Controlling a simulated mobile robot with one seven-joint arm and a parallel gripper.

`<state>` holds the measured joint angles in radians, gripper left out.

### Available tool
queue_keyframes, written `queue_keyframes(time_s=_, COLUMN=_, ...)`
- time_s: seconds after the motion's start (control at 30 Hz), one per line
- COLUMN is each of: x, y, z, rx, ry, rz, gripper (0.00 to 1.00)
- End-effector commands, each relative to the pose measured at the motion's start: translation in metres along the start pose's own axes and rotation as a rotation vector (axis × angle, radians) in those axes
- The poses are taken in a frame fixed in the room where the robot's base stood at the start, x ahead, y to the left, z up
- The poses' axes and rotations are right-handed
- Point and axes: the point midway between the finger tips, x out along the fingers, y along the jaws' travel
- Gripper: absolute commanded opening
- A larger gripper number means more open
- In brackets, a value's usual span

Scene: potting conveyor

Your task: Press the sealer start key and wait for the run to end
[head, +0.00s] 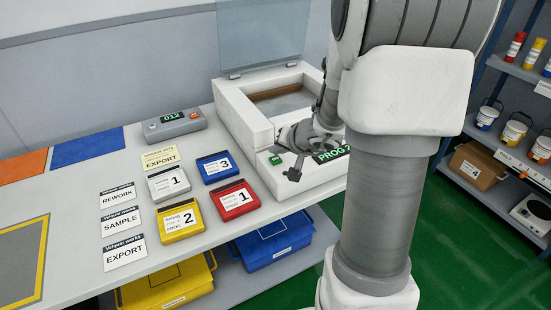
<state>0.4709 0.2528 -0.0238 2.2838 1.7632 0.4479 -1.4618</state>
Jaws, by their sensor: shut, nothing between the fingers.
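The sealer (243,120) is a white box at the back right of the bench. Its clear lid (262,32) stands raised. A green key (275,160) is on the sealer's front panel, beside a dark display (330,155) with green letters reading PROG and a character partly hidden by my arm. My gripper (293,175) is shut and empty, pointing down over the front panel just right of the green key. I cannot tell whether it touches the panel. My arm covers the sealer's right side.
Several coloured cartridges, including a yellow one (179,219) and a red one (235,199), lie left of the sealer. A grey device (174,125) reads 012. Label cards (124,252) lie at left. Shelves (510,155) stand at right; bins (275,240) sit below the bench.

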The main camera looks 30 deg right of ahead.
Motion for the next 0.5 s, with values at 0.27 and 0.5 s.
queue_keyframes(time_s=0.27, x=0.0042, y=0.0028, z=0.0029, rx=0.000, ry=0.001, rz=0.000, gripper=0.00)
queue_keyframes(time_s=0.5, x=0.0066, y=0.0044, z=0.0045, rx=0.000, ry=0.001, rz=0.000, gripper=0.00)
